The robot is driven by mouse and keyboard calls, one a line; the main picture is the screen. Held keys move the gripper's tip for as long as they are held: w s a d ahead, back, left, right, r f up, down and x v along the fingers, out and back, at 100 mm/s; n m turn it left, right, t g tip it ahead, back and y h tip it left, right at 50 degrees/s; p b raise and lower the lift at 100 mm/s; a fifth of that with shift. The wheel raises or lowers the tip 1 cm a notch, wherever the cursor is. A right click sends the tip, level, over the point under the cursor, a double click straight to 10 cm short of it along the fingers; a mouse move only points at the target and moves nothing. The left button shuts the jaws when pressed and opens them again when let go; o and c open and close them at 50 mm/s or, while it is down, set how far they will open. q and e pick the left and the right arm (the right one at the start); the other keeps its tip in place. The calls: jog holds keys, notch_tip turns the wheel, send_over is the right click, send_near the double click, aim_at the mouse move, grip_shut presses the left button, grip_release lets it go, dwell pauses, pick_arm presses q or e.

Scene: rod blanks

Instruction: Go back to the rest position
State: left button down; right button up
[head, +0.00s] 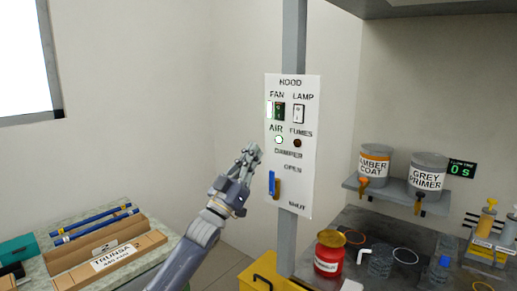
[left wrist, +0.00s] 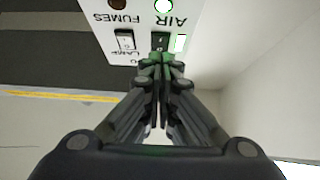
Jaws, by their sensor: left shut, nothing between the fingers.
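My left gripper (head: 248,153) is shut and empty. In the head view it is raised just left of the white hood panel (head: 306,185). In the left wrist view its closed fingertips (left wrist: 161,62) overlap the panel's switch area, close to the FAN switch (left wrist: 160,41); I cannot tell whether they touch. The FAN switch also shows in the head view (head: 279,111), with a lit edge. The LAMP switch (head: 299,114) is beside it. The AIR light (head: 278,140) glows pale green and the FUMES light (head: 297,143) is dark. My right gripper is not in view.
The panel hangs on a grey post (head: 293,40). Below are a red can (head: 328,258) and glass jars. A yellow bin (head: 262,274) stands below the panel. A cardboard box (head: 107,260) lies at left.

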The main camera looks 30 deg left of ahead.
pick_arm(q)
jog(key=shift+v, duration=0.8)
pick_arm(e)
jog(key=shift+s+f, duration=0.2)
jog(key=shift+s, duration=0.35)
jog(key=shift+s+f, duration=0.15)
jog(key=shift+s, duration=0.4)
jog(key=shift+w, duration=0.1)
